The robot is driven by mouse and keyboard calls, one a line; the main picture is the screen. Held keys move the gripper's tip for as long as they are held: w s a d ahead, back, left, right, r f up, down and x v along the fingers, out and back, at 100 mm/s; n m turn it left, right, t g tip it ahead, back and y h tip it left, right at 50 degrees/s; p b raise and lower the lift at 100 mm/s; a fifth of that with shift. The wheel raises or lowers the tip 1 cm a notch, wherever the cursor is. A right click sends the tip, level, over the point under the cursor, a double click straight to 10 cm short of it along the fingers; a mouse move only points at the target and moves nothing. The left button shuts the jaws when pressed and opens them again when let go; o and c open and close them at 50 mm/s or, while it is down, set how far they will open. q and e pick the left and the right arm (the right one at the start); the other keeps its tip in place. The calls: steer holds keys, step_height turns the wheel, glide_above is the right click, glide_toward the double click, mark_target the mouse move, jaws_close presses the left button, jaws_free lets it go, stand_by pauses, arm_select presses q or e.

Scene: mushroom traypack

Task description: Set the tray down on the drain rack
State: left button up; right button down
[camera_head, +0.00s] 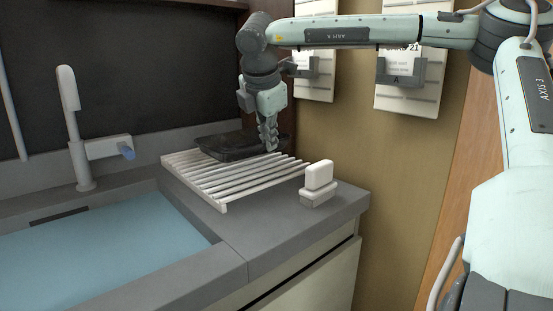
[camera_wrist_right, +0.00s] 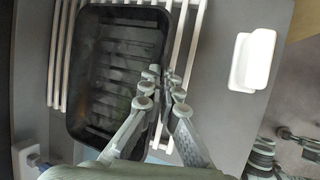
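The black tray (camera_head: 228,146) is at the back of the white slatted drain rack (camera_head: 222,203), level and over its slats. I cannot tell whether its base fully touches them. My right gripper (camera_head: 268,142) points down at the tray's right end. In the right wrist view, the tray (camera_wrist_right: 100,12) looks empty, with dark ridges inside. The fingers (camera_wrist_right: 162,76) are close together on either side of its rim, shut on it. The rack (camera_wrist_right: 188,30) shows beside and beyond the tray. My left gripper is not in view.
A sink basin (camera_head: 110,248) with blue water lies left of the rack, with a tap (camera_head: 74,130) behind it. A dark panel (camera_head: 120,70) and a wall with hanging holders (camera_head: 401,72) stand behind.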

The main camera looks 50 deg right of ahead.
steer(key=shift+s+d+f, duration=0.3)
steer(key=shift+d+f, duration=0.1)
steer(key=shift+d, duration=0.15)
steer(key=shift+s+d+f, duration=0.25)
steer(key=shift+d+f, duration=0.15)
steer(key=shift+d, duration=0.15)
step_height(320, 180, down, 3)
steer(key=shift+f+p, duration=0.1)
steer(key=shift+p, duration=0.2)
steer(key=shift+f, duration=0.35)
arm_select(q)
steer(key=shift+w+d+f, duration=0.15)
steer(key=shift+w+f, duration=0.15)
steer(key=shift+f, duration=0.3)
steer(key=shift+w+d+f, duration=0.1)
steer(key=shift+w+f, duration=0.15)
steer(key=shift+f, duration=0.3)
arm_select(e)
steer(key=c, duration=2.1)
jaws_free()
steer(key=o, duration=0.4)
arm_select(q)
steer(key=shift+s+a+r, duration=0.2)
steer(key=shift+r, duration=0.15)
